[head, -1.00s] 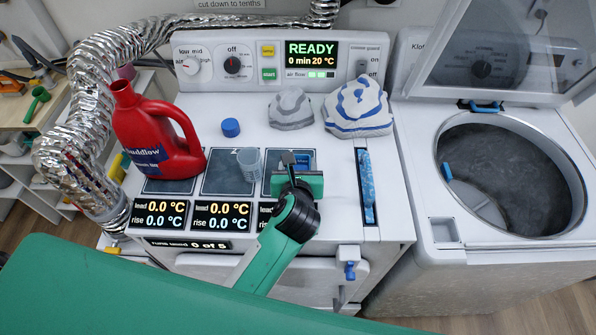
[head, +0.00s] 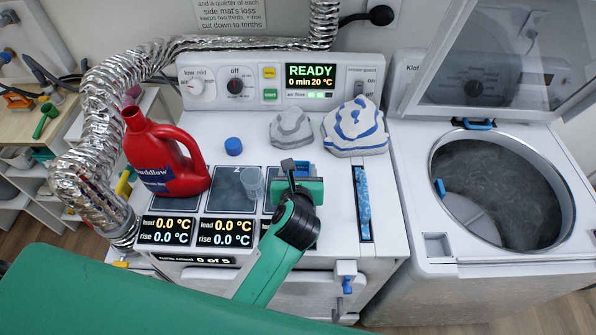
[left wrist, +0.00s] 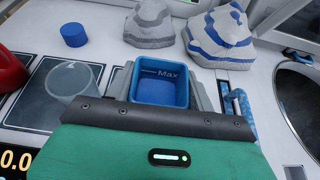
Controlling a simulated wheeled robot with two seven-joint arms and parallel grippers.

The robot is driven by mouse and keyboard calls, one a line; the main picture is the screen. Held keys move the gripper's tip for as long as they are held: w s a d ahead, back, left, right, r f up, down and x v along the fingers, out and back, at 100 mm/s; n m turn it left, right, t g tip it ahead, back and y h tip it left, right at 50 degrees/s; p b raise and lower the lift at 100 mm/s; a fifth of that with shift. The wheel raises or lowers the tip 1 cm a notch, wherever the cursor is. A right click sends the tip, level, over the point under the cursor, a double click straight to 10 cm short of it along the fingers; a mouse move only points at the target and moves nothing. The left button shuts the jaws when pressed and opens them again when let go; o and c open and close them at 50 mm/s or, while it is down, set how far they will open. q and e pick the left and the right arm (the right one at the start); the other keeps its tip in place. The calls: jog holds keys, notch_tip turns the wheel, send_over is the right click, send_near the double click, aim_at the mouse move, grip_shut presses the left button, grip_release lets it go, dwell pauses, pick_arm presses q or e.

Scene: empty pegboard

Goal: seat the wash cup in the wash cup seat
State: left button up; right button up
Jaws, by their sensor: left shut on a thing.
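My left gripper (head: 298,172) is shut on a square blue cup marked "Max" inside, taken to be the wash cup (left wrist: 163,88). In the left wrist view, a grey finger is on each side of the cup, which is upright and open at the top. In the head view only a little of the wash cup (head: 304,168) shows behind the gripper, over the right dark mat. Its underside is hidden, so I cannot tell its height above the mat. A small square recess (head: 437,245) at the washer's front left corner looks like the wash cup seat and appears empty. My right gripper is not in view.
A clear cup (head: 252,182) stands left of the gripper, near a blue cap (head: 233,146) and a red jug (head: 165,160). Two folded cloths (head: 355,130) lie behind. A blue strip (head: 363,200) lies between gripper and washer. The washer's raised lid (head: 495,60) stands above its open drum.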

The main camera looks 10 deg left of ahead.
pick_arm(q)
notch_tip(320, 180, up, 14)
jog(key=p, duration=1.1)
jog(key=shift+r, duration=0.15)
jog(key=shift+r, duration=0.1)
jog(key=shift+s, duration=0.15)
